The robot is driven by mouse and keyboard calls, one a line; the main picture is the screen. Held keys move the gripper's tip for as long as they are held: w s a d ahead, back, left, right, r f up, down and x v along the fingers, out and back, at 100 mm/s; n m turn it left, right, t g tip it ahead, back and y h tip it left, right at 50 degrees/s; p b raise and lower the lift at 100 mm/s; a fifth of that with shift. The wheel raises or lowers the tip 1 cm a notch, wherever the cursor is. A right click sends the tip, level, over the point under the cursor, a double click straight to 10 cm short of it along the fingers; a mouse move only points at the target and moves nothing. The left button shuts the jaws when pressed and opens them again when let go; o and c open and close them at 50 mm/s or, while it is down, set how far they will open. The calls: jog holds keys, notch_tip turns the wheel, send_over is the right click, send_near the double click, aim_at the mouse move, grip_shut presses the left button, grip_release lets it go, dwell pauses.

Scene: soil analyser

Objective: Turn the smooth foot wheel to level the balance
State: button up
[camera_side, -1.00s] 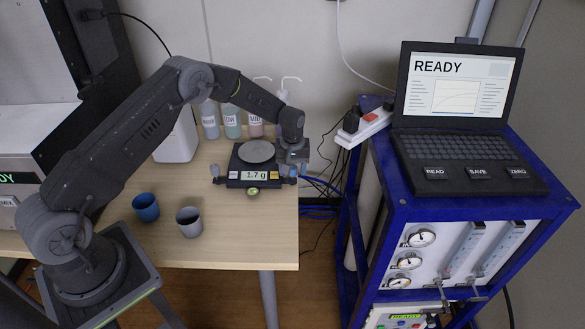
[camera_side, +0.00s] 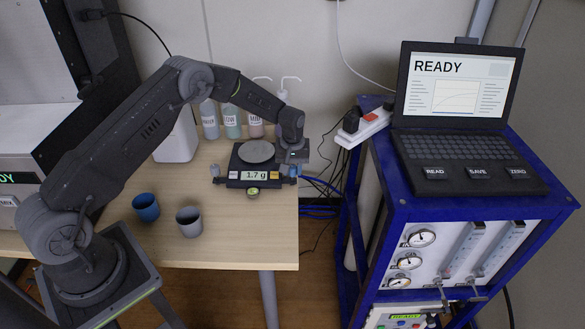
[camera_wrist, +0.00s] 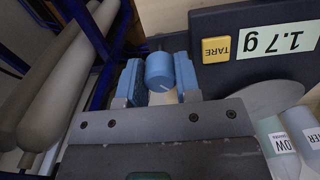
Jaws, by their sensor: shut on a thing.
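The balance (camera_side: 232,184) stands on the table with a round grey pan (camera_side: 257,151) on top, and its display reads 1.7 g. The smooth blue foot wheel (camera_wrist: 159,72), with a pale mark on it, is at the balance's right corner. My gripper (camera_side: 291,170) is at that corner, and its blue fingers (camera_wrist: 160,84) are shut on the wheel from both sides in the wrist view. Another foot wheel (camera_side: 214,170) shows at the balance's left side. A round green bubble level (camera_side: 253,191) sits at the front; its bubble is too small to read.
A blue cup (camera_side: 146,208) and a grey cup (camera_side: 189,222) stand in front, to the left. Labelled bottles (camera_side: 231,121) stand behind the balance. The table's right edge is close to my gripper. A blue cart (camera_side: 400,190) with a laptop showing READY stands right.

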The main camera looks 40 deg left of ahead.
aim_at(292, 167)
jog(key=m, duration=1)
jog(key=shift+m, duration=0.3)
dwell(0.4)
jog(key=o, duration=0.9)
jog(key=shift+r, duration=0.1)
notch_tip(292, 167, up, 14)
jog(key=shift+f, duration=0.15)
